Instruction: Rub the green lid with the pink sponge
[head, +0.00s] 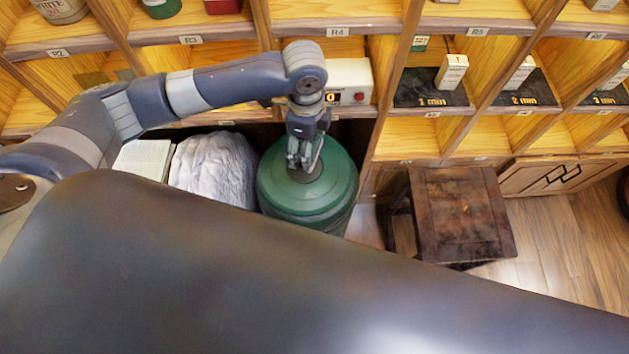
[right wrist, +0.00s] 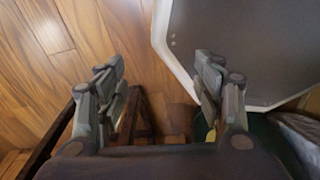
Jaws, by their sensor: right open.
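The green lid (head: 329,195) tops a large round green container beneath the shelves in the head view. My left gripper (head: 303,165) points down over the middle of the lid, with a dark round patch under its fingertips. I cannot tell whether its fingers touch the lid or hold anything. No pink sponge shows in either view. My right gripper (right wrist: 160,88) is open and empty in the right wrist view, above the wooden floor. It is out of sight in the head view.
A dark wooden stool (head: 462,215) stands right of the container. A crumpled pale sack (head: 214,170) and a whitish block (head: 145,158) lie to its left. Wooden shelves (head: 345,15) with boxes and jars rise behind. Wooden floor (head: 565,240) is clear at right.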

